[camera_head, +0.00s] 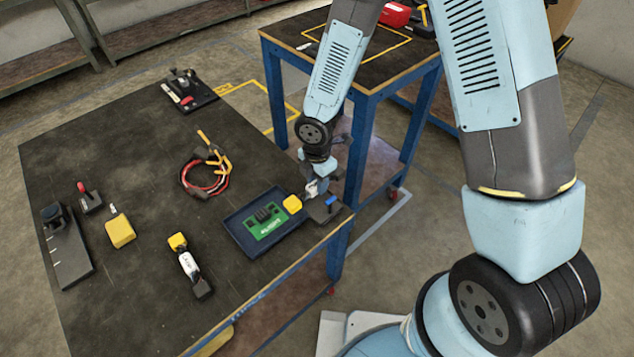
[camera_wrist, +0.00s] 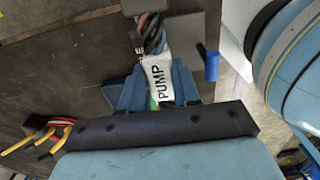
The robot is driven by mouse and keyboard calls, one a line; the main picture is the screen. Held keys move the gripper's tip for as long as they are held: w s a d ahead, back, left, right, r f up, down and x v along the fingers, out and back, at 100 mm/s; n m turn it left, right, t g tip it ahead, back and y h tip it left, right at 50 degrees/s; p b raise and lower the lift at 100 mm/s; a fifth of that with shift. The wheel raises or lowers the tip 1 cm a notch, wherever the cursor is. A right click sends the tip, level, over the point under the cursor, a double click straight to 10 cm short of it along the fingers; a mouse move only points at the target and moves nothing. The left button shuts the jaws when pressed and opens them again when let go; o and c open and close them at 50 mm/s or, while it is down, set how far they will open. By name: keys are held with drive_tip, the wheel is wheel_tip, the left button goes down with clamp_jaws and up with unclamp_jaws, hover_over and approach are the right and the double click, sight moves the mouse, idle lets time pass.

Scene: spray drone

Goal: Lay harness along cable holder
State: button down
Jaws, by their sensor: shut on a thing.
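My gripper (camera_head: 316,188) is low over the right end of the dark table. In the wrist view, its blue fingers (camera_wrist: 158,90) are shut on a white sleeve marked PUMP (camera_wrist: 158,74). A bundle of dark and coloured wires (camera_wrist: 151,38) leaves the sleeve's far end and meets a grey block. A coil of red and black cable with yellow ends (camera_head: 204,178) lies on the table, left of my gripper. Whether the held wires belong to it is unclear. A dark fixture with a blue knob (camera_head: 330,201) stands beside my gripper at the table's right edge; I cannot tell whether it is the cable holder.
A blue tray (camera_head: 236,238) with a green board (camera_head: 268,228) lies left of my gripper, a yellow block (camera_head: 292,204) at its corner. Tools and a grey plate (camera_head: 68,262) lie further left. A second blue-framed table (camera_head: 300,32) stands behind.

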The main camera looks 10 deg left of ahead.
drive_tip(key=shift+s+a+f, duration=0.1)
drive_tip(key=shift+a+f, duration=0.1)
drive_tip(key=shift+f, duration=0.3)
drive_tip(key=shift+s, duration=0.1)
drive_tip(key=shift+f, duration=0.55)
drive_tip(key=c, duration=0.8)
unclamp_jaws()
wheel_tip(320, 180, up, 13)
drive_tip(key=shift+r, duration=0.15)
